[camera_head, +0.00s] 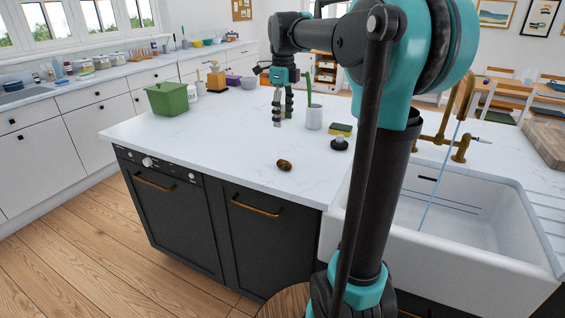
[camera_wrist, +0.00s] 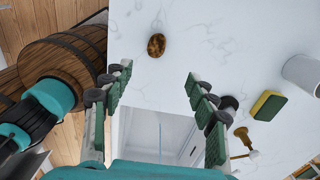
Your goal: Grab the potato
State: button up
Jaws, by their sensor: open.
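The potato (camera_head: 284,165) is a small brown lump lying on the white marble counter (camera_head: 190,145), near its front edge above the dark cabinets. In the wrist view the potato (camera_wrist: 156,45) lies beyond the fingertips, between the lines of the two fingers. My gripper (camera_head: 282,108) hangs above the counter, farther back than the potato, with its fingers pointing down. The wrist view shows my gripper (camera_wrist: 158,80) with its fingers spread wide and nothing between them. The potato is apart from the fingers and fully visible.
A white cup (camera_head: 314,117), a green and yellow sponge (camera_head: 341,129) and a dark-based brush (camera_head: 339,143) stand right of the potato. A green bin (camera_head: 168,98) stands at the counter's left. A white sink (camera_head: 450,220) is at right. The counter around the potato is clear.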

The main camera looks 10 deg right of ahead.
send_over(284, 161)
jog(key=f, duration=1)
jog(key=shift+w+a+f, duration=0.1)
jog(key=shift+w+f, duration=0.1)
jog(key=shift+w, duration=0.2)
jog(key=shift+s+f, duration=0.25)
jog(key=shift+f, duration=1.2)
jog(key=shift+s+f, duration=0.2)
jog(key=shift+f, duration=1.2)
jog(key=c, duration=1.1)
